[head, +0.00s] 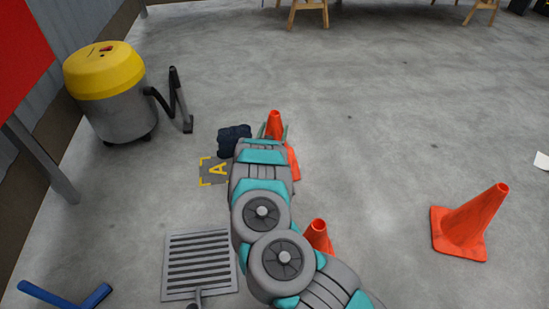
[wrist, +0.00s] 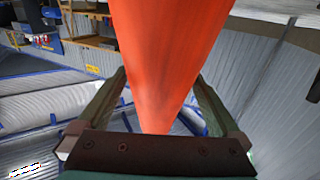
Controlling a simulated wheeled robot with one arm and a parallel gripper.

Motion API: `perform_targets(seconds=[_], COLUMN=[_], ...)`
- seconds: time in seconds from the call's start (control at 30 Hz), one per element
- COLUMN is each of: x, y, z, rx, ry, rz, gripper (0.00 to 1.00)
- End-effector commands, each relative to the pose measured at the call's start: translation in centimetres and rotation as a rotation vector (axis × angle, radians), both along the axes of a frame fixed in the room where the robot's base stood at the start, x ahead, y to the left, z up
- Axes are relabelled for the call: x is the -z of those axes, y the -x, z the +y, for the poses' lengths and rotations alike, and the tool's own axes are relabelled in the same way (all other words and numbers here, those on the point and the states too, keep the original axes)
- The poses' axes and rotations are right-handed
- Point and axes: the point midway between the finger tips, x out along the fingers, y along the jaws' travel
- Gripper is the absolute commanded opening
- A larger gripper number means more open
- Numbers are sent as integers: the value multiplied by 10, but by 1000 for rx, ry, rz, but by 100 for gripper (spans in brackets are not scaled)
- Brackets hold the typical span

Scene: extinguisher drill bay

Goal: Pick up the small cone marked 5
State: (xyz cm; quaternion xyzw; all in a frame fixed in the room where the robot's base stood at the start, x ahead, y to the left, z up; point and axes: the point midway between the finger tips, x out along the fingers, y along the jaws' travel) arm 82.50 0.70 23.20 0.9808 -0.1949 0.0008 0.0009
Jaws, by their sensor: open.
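An orange cone (head: 274,120) stands upright on the floor in the middle of the head view, with my arm hiding much of it. My gripper (head: 274,133) is open, with a finger on either side of this cone's upper part. In the wrist view the orange cone (wrist: 165,50) fills the space between the two fingers of my gripper (wrist: 160,80). I cannot tell whether the fingers touch it. Another orange cone (head: 317,232) is partly hidden behind my arm, and a third cone (head: 468,225) stands at the right. No number shows on any cone.
A yellow and grey vacuum (head: 108,95) with a black hose (head: 178,95) stands at left. A dark blue bundle (head: 233,139) lies beside the cone, near a yellow "A" marking (head: 214,170). A floor grate (head: 199,264) and blue object (head: 70,298) are lower left.

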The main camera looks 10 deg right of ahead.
Motion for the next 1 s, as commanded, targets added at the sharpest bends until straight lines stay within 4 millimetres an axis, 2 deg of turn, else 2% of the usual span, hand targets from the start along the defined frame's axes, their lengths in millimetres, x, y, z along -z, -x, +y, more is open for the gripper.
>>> perform_targets(seconds=[0.3,0.33,1.0], x=[0,0,0], y=[-6,-6,-6], z=[-2,-2,-3], rx=[0,0,0], ry=[-2,-2,-2], rz=[1,1,1], gripper=[100,98,22])
